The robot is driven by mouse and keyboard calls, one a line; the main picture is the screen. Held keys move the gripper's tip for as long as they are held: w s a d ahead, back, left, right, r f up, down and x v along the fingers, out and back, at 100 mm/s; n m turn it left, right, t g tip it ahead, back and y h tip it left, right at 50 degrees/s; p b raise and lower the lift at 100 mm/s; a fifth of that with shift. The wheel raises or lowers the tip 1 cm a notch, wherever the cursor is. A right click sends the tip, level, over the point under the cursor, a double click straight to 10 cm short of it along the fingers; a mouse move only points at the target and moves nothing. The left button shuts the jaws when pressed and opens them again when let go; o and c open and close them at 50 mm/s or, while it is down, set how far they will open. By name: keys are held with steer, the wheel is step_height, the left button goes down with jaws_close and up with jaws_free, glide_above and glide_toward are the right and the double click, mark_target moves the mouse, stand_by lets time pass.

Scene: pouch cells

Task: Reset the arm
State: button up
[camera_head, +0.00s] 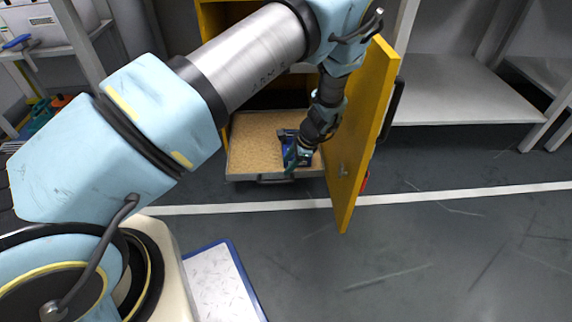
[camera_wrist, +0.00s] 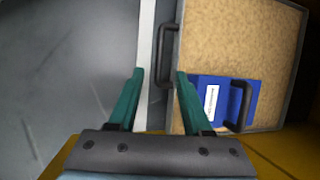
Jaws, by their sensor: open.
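My gripper (camera_head: 292,158) is over the front part of a pulled-out drawer or tray (camera_head: 240,168) low in the yellow cabinet. In the wrist view my gripper (camera_wrist: 158,75) has its two green fingers apart, with nothing between them. A blue case (camera_head: 304,158) with a dark handle lies in the tray, partly hidden by my gripper in the head view. The blue case (camera_wrist: 240,90) shows a white label in the wrist view, to the right of the right finger. The tray's dark front handle (camera_wrist: 163,48) lies beyond the fingertips.
The yellow cabinet door (camera_head: 358,140) stands open just right of my arm. A grey shelf (camera_head: 455,95) is at the right, a cluttered shelf (camera_head: 30,50) at the left. A blue-edged white board (camera_head: 222,285) is near my base. The floor (camera_head: 440,255) at the front right is clear.

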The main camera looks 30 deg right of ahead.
stand_by(0.4)
steer(key=w+a+r+n+g+h, duration=0.1)
steer(key=w+a+r+n, duration=0.4)
steer(key=a+r, duration=0.4)
steer(key=w+a+r+n+g+h, duration=0.1)
steer(key=w+a+r+n+g, duration=0.1)
steer(key=a+r+n, duration=0.6)
steer(key=s+a+r+n+h, duration=0.1)
steer(key=s+a+r+n, duration=0.5)
steer(key=a, duration=0.5)
steer(key=s+a+r+n, duration=0.2)
steer(key=s+a+r, duration=0.1)
steer(key=a+r, duration=0.65)
step_height(320, 180, up, 37)
steer(key=p, duration=3.8)
steer(key=shift+s+a+t, duration=0.25)
steer(key=shift+a+t, duration=0.15)
steer(key=shift+a, duration=0.05)
